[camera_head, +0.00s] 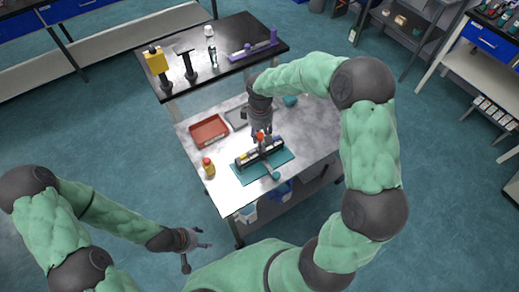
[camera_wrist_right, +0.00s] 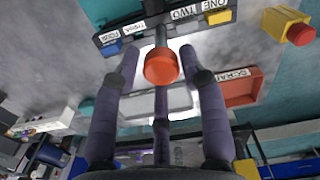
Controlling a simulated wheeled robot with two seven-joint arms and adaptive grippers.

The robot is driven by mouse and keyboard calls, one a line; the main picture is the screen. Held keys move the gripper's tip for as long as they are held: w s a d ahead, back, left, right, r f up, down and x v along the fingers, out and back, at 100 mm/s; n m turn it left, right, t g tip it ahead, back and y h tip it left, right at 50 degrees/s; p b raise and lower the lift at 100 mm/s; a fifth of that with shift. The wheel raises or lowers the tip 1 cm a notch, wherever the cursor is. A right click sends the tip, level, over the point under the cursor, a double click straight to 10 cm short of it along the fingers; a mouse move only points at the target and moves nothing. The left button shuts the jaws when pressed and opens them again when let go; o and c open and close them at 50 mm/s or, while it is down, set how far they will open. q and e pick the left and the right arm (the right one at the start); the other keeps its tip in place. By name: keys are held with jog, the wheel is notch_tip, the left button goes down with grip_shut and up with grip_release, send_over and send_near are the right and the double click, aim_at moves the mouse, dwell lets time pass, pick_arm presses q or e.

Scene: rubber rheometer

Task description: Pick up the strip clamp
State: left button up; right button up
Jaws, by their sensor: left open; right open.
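An orange-red knob (camera_wrist_right: 161,66) on a grey stem, likely part of the strip clamp, is between the spread fingers of my right gripper (camera_wrist_right: 160,75) in the right wrist view. In the head view the knob (camera_head: 260,136) shows just below my right gripper (camera_head: 261,130), above a black rack (camera_head: 247,160). My right gripper is open, pointing down; whether a finger touches the knob cannot be told. The rack (camera_wrist_right: 140,32) bears labels such as ONE and TWO in the wrist view. My left gripper (camera_head: 204,240) is open and empty, low at the table's left front.
The rack lies on a teal mat (camera_head: 283,163) on a grey table (camera_head: 225,190). A black bench (camera_head: 222,60) holds instruments behind.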

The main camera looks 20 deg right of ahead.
aim_at(260, 142)
jog(key=shift+s+f+b, duration=0.1)
jog(key=shift+f+b, duration=0.45)
jog(key=shift+f, duration=2.2)
jog(key=shift+r, duration=0.1)
grip_shut()
